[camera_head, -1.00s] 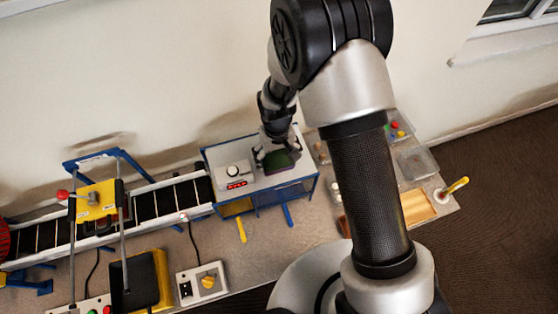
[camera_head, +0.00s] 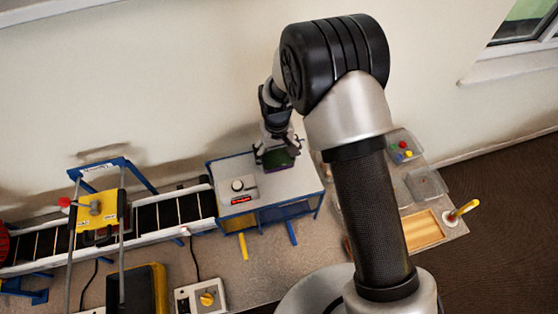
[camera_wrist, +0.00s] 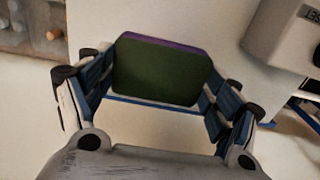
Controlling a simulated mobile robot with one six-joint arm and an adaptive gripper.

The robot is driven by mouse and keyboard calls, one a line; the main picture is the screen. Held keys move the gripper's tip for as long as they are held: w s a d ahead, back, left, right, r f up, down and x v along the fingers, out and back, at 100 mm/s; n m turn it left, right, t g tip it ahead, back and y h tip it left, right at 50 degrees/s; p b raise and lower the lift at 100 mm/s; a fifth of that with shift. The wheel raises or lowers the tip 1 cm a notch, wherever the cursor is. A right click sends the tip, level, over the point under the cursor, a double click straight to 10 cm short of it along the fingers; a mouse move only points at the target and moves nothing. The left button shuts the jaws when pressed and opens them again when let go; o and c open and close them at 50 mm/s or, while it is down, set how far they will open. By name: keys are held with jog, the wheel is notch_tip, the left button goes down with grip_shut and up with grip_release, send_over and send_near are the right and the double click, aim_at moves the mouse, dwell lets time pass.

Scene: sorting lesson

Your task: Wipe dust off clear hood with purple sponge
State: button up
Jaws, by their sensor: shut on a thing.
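The sponge (camera_head: 279,159) has a dark green upper face and a thin purple layer. In the wrist view the sponge (camera_wrist: 155,72) sits squarely between the fingers, with its purple edge at the far side. My gripper (camera_head: 277,153) is shut on it, one finger at each end. The hood (camera_head: 292,185) is a box with a blue frame and a pale grey, hazy top. The sponge shows over the back part of that top, right of its control box. I cannot tell whether it touches the surface, and I cannot make out separate dust.
A control box (camera_head: 238,189) with a knob and red display sits on the hood's left. A conveyor (camera_head: 165,213) with a yellow unit (camera_head: 97,210) stands left. Clear trays (camera_head: 425,184) and a yellow-handled tool (camera_head: 464,209) lie right. The wall is close behind.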

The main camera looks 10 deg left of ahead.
jog(key=shift+w+a, duration=0.2)
jog(key=shift+w, duration=0.15)
jog(key=shift+w+r+p, duration=0.1)
jog(key=shift+r+p, duration=0.2)
jog(key=shift+r, duration=0.1)
jog(key=shift+r+p, duration=1.45)
jog(key=shift+r, duration=1.1)
jog(key=shift+r, duration=0.15)
notch_tip(320, 180, up, 3)
jog(key=shift+f+p, duration=0.1)
jog(key=shift+p, duration=0.65)
jog(key=shift+f, duration=0.15)
jog(key=shift+w+d+f+b, duration=0.1)
jog(key=shift+d+f+b, duration=0.15)
jog(key=shift+f+b, duration=0.75)
jog(key=shift+w+d+f+b, duration=0.1)
jog(key=shift+d+f+b, duration=0.2)
jog(key=shift+f+b, duration=0.7)
jog(key=shift+w+d+f+b, duration=0.1)
jog(key=shift+d+f+b, duration=0.3)
jog(key=shift+f, duration=0.95)
